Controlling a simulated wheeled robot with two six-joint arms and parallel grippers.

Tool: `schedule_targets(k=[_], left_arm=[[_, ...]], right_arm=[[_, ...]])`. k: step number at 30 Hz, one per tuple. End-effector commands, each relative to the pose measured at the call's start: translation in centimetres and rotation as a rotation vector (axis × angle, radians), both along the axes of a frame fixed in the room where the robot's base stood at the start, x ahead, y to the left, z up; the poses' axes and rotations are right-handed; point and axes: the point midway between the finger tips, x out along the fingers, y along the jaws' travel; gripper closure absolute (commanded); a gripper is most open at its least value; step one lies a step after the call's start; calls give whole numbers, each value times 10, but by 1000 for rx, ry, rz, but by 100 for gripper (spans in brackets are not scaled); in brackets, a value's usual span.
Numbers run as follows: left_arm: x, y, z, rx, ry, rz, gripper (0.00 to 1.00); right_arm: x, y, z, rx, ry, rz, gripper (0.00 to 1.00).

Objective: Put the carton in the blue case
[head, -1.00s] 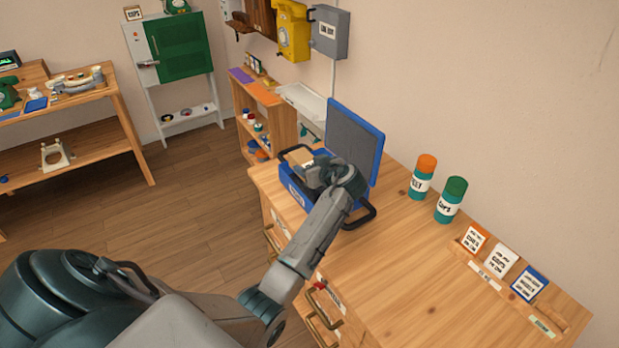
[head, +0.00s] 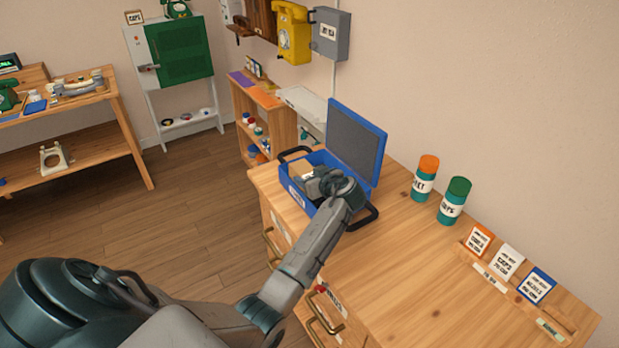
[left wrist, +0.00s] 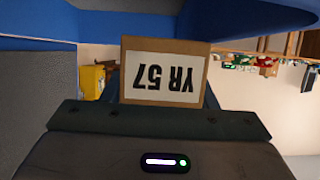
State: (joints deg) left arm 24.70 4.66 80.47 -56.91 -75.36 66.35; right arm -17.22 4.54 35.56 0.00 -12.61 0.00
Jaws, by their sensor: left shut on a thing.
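The blue case (head: 297,193) stands open on the wooden counter, its grey-lined lid (head: 357,140) raised at the back. My left gripper (head: 318,180) reaches into the case opening. It is shut on the brown carton (head: 303,171), which sits low between the case walls. In the left wrist view the carton (left wrist: 160,72) shows a white label reading "YR 57" upside down, with blue case wall around it. I cannot tell if the carton touches the case floor, because my gripper and the case walls hide its underside. My right gripper is not in view.
On the wooden counter (head: 400,270), an orange-capped canister (head: 425,178) and a green-capped canister (head: 454,202) stand right of the case. Several label cards stand at the right edge.

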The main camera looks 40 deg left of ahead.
Motion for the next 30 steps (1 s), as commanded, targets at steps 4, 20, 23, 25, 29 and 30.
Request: schedule_targets(k=[4,20,23,25,29,30], left_arm=[[0,0,-3,1,-1,0,76],[0,0,0,0,0,0,26],[0,0,8,0,0,0,26],[0,0,16,0,0,0,26],[-11,-29,17,-5,-6,-1,26],[-14,-38,21,-5,-5,-3,26]], right_arm=[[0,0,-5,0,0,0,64],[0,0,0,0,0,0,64],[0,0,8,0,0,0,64],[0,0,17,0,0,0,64],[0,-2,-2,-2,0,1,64],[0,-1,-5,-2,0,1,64]])
